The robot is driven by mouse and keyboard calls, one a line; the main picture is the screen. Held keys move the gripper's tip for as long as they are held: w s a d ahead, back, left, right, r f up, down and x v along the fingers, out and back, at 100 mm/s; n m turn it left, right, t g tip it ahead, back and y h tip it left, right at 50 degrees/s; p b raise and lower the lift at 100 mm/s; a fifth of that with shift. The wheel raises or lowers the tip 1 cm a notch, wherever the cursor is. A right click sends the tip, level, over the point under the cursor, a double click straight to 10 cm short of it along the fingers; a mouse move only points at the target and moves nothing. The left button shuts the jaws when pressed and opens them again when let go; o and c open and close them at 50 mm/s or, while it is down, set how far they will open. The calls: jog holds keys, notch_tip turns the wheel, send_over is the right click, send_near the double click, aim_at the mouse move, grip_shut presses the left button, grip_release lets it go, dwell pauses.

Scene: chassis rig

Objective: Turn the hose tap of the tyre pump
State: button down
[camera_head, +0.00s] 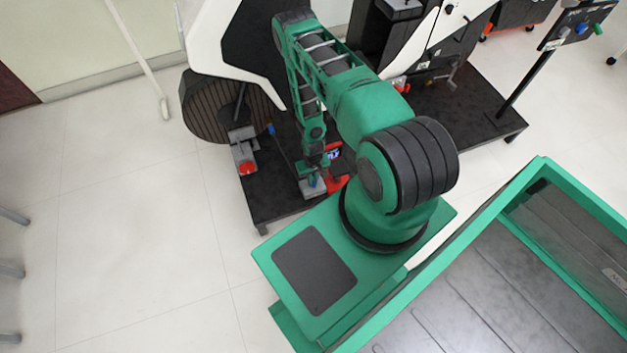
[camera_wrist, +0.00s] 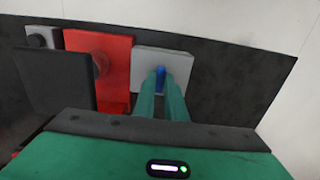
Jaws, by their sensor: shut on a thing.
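The blue tap (camera_wrist: 160,72) stands out from a light grey block (camera_wrist: 142,58) in the wrist view. My gripper (camera_wrist: 161,82) reaches it with two green fingers, one on each side, and is shut on it. The fingers hide part of the tap. The red pump body (camera_wrist: 118,62) with a round reddish knob is just left of the grey block. In the head view my gripper (camera_head: 314,178) is down at the grey block (camera_head: 308,192), beside red parts (camera_head: 337,182), and mostly covers the tap.
A dark base plate (camera_head: 278,208) carries the rig. In the wrist view a dark panel (camera_wrist: 55,82) stands close on the left. Pale floor (camera_head: 130,230) is clear to the left.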

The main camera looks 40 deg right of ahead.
jog(key=shift+s, duration=0.2)
dwell(0.3)
jog(key=c, duration=1.9)
grip_release()
jog(key=shift+o, duration=0.5)
jog(key=shift+w, duration=0.1)
notch_tip(320, 180, up, 11)
jog(key=shift+f, duration=0.15)
jog(key=shift+w, duration=0.1)
